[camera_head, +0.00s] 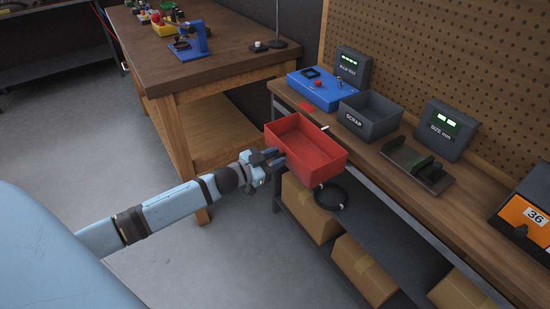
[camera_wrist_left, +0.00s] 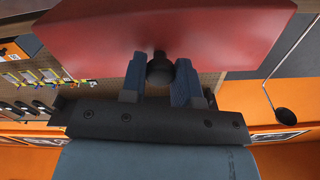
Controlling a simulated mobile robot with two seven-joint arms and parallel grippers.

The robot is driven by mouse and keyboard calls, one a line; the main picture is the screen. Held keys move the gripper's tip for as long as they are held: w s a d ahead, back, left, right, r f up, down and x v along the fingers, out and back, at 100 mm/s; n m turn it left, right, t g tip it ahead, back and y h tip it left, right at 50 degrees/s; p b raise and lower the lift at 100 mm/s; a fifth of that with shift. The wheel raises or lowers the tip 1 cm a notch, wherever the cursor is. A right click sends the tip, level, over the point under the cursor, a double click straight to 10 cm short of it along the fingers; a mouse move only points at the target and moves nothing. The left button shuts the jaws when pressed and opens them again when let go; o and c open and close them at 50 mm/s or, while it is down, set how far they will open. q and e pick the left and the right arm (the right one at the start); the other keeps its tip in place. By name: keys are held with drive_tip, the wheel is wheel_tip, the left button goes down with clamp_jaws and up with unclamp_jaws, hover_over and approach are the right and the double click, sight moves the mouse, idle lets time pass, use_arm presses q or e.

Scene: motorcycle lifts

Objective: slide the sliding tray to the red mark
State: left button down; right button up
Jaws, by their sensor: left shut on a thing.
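The red sliding tray (camera_head: 327,168) is empty and sits at the bench's near edge, left of the middle of the bench. In the left wrist view, the tray (camera_wrist_left: 215,35) fills the top, with a dark round knob (camera_wrist_left: 160,68) on its side. My left gripper (camera_head: 278,157) reaches the tray's left side. In the left wrist view, its fingers (camera_wrist_left: 160,82) are shut on the knob. A small red mark (camera_head: 305,107) lies on the bench just beyond the tray, apart from its far end. My right gripper is not in view.
A grey SCRAP bin (camera_head: 370,116) and a blue box (camera_head: 314,91) stand behind the tray. A dark ring (camera_head: 330,198) shows below the tray. Cardboard boxes (camera_head: 312,208) sit under the bench.

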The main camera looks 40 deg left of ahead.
use_arm(q)
drive_tip(key=w+a, duration=0.5)
drive_tip(key=a, duration=0.7)
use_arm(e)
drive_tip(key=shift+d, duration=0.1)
use_arm(q)
drive_tip(key=shift+r, duration=0.15)
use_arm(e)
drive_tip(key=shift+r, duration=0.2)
use_arm(q)
drive_tip(key=c, duration=0.9)
unclamp_jaws()
drive_tip(key=shift+a, duration=0.1)
drive_tip(key=shift+o, duration=0.2)
drive_tip(key=p+v, duration=0.1)
drive_tip(key=v, duration=1.2)
drive_tip(key=shift+s, duration=0.4)
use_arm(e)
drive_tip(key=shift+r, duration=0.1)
